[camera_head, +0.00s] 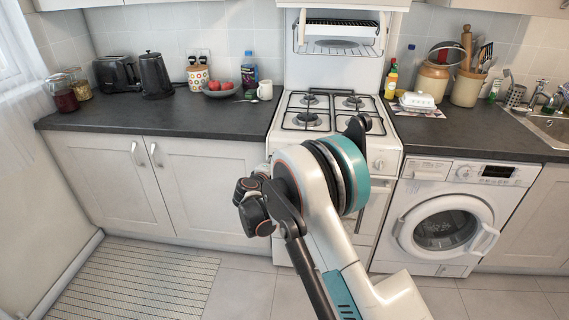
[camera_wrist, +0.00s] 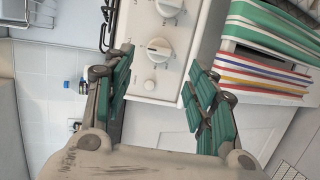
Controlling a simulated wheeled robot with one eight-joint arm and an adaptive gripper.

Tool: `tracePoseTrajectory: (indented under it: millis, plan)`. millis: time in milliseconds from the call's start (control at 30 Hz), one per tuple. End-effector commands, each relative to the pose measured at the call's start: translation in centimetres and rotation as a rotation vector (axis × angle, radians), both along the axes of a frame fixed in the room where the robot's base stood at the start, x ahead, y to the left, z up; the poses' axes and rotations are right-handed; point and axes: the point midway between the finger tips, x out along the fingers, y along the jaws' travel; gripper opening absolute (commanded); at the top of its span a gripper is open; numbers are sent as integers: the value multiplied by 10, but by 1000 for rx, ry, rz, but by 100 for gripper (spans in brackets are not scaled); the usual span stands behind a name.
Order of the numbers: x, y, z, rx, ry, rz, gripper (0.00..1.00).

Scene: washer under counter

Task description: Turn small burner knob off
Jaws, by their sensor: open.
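The white stove (camera_head: 284,128) stands in the middle of the counter run, with burners on top. In the wrist view its front panel appears turned sideways, with a large white knob (camera_wrist: 168,7) at the top edge, another white knob (camera_wrist: 158,48) below it, and a small round button or knob (camera_wrist: 150,85) lower down. One knob (camera_head: 379,164) shows right of my arm in the head view. My gripper (camera_wrist: 163,72) is open, its teal-padded fingers on either side of the lower knobs in the picture. It touches no knob that I can see. My arm hides most of the panel in the head view.
Striped towels (camera_wrist: 265,50) are right of the panel in the wrist view. A washing machine (camera_head: 450,222) stands right of the stove. Dark countertops (camera_head: 190,117) flank the stove, holding a kettle (camera_head: 154,75), fruit bowl (camera_head: 220,89) and jars. Floor at left has a mat (camera_head: 140,285).

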Motion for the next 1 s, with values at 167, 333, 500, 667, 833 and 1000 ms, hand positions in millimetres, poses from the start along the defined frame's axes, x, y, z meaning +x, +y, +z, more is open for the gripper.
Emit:
tracePoseTrajectory:
  millis: [167,333,500,667,833,1000]
  plan:
    - [-26,9,7,-1,0,1,52]
    - [-38,12,10,0,0,-1,52]
    - [-40,12,11,0,0,-1,52]
    - [-40,12,11,0,0,-1,52]
    - [-37,-1,28,32,9,-12,52]
    - [-35,-47,81,150,38,-55,52]
